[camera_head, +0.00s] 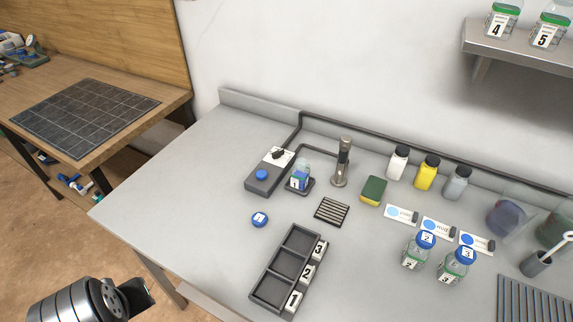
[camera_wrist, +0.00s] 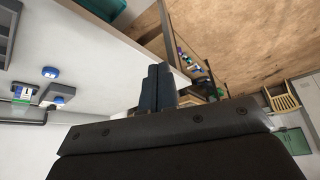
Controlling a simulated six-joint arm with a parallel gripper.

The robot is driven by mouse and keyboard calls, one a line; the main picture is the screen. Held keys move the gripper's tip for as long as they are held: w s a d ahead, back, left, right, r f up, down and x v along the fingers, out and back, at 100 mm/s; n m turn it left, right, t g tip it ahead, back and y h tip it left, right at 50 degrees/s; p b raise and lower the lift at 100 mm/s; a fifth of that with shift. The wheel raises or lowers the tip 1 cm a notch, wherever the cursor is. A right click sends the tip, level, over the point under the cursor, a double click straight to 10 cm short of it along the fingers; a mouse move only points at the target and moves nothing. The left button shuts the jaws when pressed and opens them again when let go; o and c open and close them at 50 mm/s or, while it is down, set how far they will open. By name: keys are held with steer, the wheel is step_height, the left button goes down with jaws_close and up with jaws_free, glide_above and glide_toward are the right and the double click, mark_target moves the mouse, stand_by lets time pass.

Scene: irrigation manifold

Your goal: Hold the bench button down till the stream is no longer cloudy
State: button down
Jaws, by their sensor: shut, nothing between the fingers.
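The bench button is a blue round cap (camera_head: 261,174) on a dark grey box (camera_head: 257,188) at the bench's left rear. It also shows at the left of the wrist view (camera_wrist: 58,101). Beside the box, an open jar labelled 1 (camera_head: 299,179) stands on a small dark base. A metal tap post (camera_head: 341,165) stands right of the jar. No stream can be made out at this size. My gripper (camera_wrist: 157,70) is shut and empty, off the bench's front left, well apart from the button. In the head view only my wrist shows, at lower left.
A blue lid marked 1 (camera_head: 259,219) lies in front of the box. A three-part tray (camera_head: 254,297), slotted drain (camera_head: 332,211), sponge (camera_head: 373,190) and lidded jars 2 (camera_head: 415,252) and 3 (camera_head: 456,267) stand farther right. The bench's left front is clear.

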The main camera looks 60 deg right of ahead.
steer(key=w+d+r+m+g+y, duration=0.1)
steer(key=w+d+r+m+y, duration=0.1)
steer(key=w+d+r+m, duration=0.5)
steer(key=m+t+y, duration=0.2)
steer(key=m+t, duration=0.3)
steer(key=m, duration=0.8)
glide_above(265, 174)
step_height(265, 174, down, 6)
steer(key=shift+r, duration=0.1)
steer(key=shift+f, duration=4.4)
steer(key=shift+f, duration=0.1)
steer(key=shift+f, duration=0.35)
